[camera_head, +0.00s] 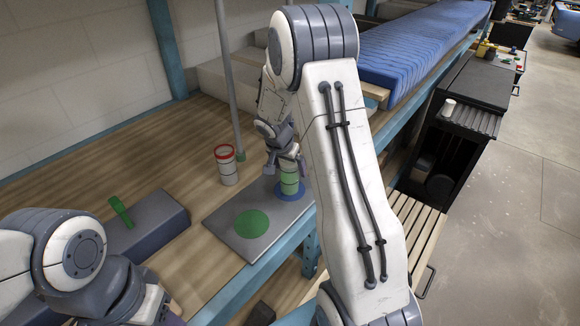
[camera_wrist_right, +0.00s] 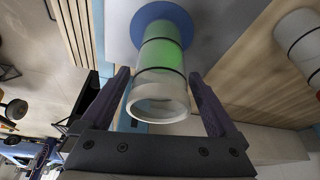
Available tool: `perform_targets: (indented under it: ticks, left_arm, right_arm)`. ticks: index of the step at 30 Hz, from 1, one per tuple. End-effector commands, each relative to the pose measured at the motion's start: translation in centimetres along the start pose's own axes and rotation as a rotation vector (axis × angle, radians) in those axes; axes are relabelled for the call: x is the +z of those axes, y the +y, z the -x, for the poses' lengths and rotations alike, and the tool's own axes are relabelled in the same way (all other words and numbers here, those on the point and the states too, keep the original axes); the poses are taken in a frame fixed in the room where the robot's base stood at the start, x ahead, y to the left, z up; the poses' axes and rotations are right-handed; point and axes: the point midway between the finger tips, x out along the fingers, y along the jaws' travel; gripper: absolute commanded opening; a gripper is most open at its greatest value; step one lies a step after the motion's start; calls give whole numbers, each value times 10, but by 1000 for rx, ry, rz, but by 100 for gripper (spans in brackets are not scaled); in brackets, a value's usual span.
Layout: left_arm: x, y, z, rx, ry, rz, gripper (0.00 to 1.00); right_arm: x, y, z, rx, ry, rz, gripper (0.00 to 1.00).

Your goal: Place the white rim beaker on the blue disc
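The white rim beaker (camera_head: 289,181), a clear cylinder with green contents and dark bands, stands upright on the blue disc (camera_head: 280,196). In the right wrist view the beaker (camera_wrist_right: 160,62) stands over the blue disc (camera_wrist_right: 184,17). My right gripper (camera_wrist_right: 157,75) is open, with one finger on each side of the beaker and a gap visible beside it. In the head view my right gripper (camera_head: 285,165) is at the beaker's upper part, partly covering it. My left arm shows at the lower left; its fingers are not in view.
A red rim beaker (camera_head: 228,168) stands left of the grey plate (camera_head: 225,222), which carries a green disc (camera_head: 251,223). A dark block (camera_head: 150,228) with a green strip (camera_head: 121,211) lies farther left. A thin pole (camera_head: 228,75) rises behind the red rim beaker.

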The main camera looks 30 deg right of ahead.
Motion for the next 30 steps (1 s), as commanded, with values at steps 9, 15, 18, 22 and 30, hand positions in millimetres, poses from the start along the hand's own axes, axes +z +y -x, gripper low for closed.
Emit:
perform_targets:
  ticks: [9, 15, 18, 22, 30]
  left_arm:
    - [0, 0, 4, 0, 0, 0, 50]
    - [0, 0, -2, 0, 0, 0, 50]
    - [0, -1, -8, 0, 0, 0, 50]
    - [1, -1, -15, 0, 0, -1, 50]
    - [1, -2, -23, 0, 0, -1, 50]
  right_arm:
    - [-1, 0, 3, 0, 0, 0, 100]
    - [-2, -1, 28, -5, 4, -2, 100]
    - [-2, -1, 50, -6, 5, -2, 100]
    - [-1, -1, 79, -7, 4, -2, 100]
    - [-1, -1, 118, -2, 2, 0, 100]
